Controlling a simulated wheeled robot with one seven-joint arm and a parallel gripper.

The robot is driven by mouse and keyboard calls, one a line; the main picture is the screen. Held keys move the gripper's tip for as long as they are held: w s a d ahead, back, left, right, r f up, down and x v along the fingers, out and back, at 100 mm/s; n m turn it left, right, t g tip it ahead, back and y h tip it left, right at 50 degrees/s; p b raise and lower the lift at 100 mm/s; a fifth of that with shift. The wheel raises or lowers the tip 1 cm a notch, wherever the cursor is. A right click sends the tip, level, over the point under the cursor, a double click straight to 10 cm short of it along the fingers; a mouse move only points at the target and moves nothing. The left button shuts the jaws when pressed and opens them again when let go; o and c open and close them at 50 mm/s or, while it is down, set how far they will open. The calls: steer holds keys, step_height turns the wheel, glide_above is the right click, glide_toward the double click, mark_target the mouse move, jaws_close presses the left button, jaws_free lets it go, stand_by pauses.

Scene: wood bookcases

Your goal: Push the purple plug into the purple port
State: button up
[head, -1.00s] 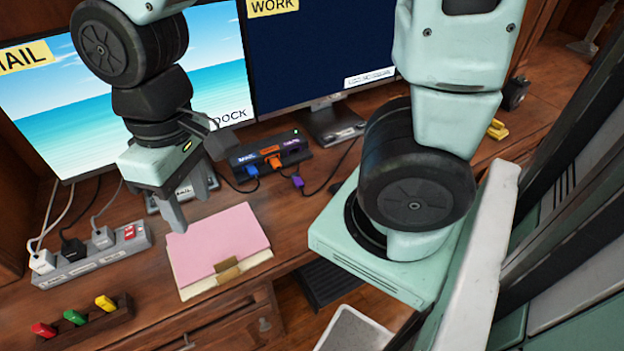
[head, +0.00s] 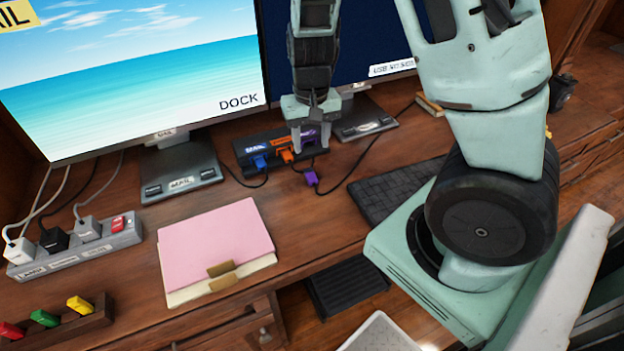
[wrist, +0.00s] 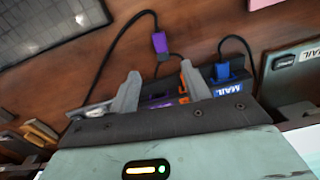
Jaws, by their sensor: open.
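The purple plug (head: 311,178) lies loose on the desk in front of the dock, its black cable trailing off to the right. In the wrist view the plug (wrist: 159,42) lies beyond my fingertips, apart from them. The black dock (head: 242,145) has a blue and an orange plug seated in it. The purple port (head: 308,137) is at the dock's right end, partly hidden by a finger. My gripper (head: 310,148) is open and empty, pointing down over the dock's right end. In the wrist view, my fingers (wrist: 165,88) stand spread with part of the dock between them.
A blue plug (head: 260,162) and an orange plug (head: 286,155) sit close left of my gripper. Monitors with stands rise behind. A keyboard (head: 400,187) lies right, a pink folder (head: 215,240) front left, and a power strip (head: 80,250) far left. Bare desk surrounds the purple plug.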

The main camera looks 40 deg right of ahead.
mark_target(310, 175)
step_height(310, 175, down, 9)
steer(key=shift+a+f+b, duration=0.15)
steer(key=shift+b, duration=0.85)
jaws_close()
